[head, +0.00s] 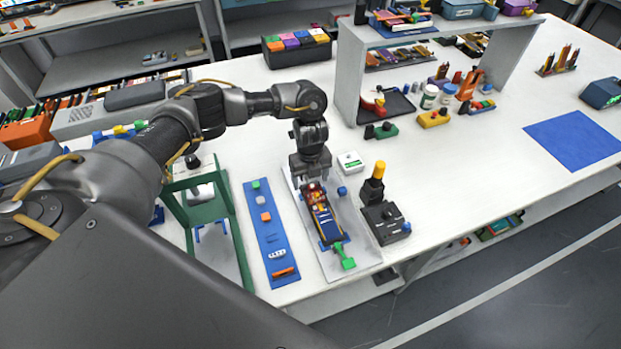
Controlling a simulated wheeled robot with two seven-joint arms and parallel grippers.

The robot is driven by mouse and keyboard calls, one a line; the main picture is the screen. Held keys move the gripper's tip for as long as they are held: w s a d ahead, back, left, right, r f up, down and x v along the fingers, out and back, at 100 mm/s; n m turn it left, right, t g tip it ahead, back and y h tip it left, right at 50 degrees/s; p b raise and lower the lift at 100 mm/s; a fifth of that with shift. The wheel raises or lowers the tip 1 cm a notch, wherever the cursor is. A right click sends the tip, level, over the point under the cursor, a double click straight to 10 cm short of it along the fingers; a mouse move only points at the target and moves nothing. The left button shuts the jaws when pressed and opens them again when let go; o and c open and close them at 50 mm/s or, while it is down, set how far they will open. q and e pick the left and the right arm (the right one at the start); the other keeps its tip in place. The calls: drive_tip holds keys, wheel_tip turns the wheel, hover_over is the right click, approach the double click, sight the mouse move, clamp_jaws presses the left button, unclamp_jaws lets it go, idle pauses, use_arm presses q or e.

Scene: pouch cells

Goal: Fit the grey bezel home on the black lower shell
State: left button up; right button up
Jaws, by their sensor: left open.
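My left gripper (312,180) points down over the far end of a pale fixture plate (350,267). It is open, and its fingertips are small and partly hidden by the hand. Below it a dark, long shell-like assembly (325,221) with a blue edge and red and yellow parts lies on the plate; I take it for the lower shell. A green toggle clamp (346,256) is at its near end. I cannot pick out the grey bezel with certainty; it may be hidden under the gripper. My right gripper is not in view.
A blue strip (279,260) with small coloured parts lies left of the plate, beside a green frame (242,254). Right of it stands a black device (385,224) with a yellow-topped post. A small white box (350,162) is behind.

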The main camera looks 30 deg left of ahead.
sight(311, 183)
use_arm(q)
wheel_tip(311, 183, up, 11)
drive_tip(key=shift+f, duration=0.2)
idle(1.1)
